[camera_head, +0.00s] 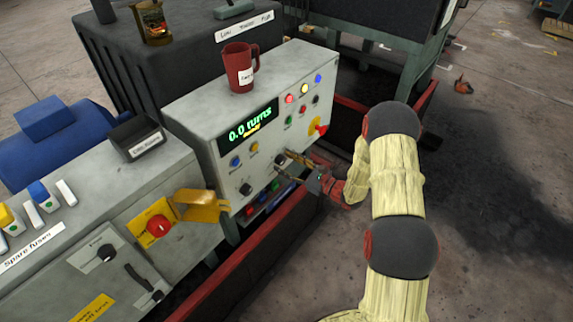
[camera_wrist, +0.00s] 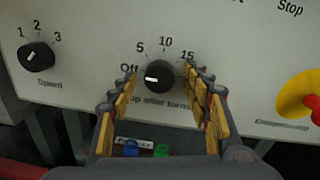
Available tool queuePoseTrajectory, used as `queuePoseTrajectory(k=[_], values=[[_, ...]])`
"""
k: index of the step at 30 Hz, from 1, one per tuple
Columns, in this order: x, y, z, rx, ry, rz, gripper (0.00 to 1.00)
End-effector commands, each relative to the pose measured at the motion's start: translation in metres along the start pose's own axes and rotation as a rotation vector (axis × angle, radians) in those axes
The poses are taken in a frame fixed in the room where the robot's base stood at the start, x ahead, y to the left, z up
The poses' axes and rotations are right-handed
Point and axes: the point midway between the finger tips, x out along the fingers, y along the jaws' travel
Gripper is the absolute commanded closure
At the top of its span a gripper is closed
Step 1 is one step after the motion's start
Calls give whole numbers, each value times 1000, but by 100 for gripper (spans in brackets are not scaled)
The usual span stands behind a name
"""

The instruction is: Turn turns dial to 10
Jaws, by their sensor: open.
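The turns dial (camera_wrist: 159,75) is a round black knob with a white pointer line, on the pale control panel (camera_wrist: 100,40). Its scale reads Off, 5, 10 and 15, and the pointer lies to the left, toward Off. In the head view the dial (camera_head: 281,160) is small, just beyond the fingertips. My gripper (camera_wrist: 165,85) is open and empty, with its yellow-padded fingers on either side of the dial; contact cannot be told. In the head view my gripper (camera_head: 288,163) reaches the panel from the right. The display (camera_head: 250,127) reads 0.0 turns.
The speed knob (camera_wrist: 36,56) is left of the dial. A red and yellow stop control (camera_wrist: 303,95) is to the right. Coloured fuses (camera_wrist: 131,149) lie below the panel. A red mug (camera_head: 239,68) stands on top. Open floor (camera_head: 480,220) is at the right.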

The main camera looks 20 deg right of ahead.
Motion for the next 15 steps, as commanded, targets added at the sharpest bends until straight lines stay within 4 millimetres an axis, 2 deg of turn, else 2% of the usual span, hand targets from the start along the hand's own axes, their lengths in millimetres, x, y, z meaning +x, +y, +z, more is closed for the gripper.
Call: queuePoseTrajectory(k=[6,15], values=[[0,0,0,0,0,0,53],[0,0,0,0,0,0,70]])
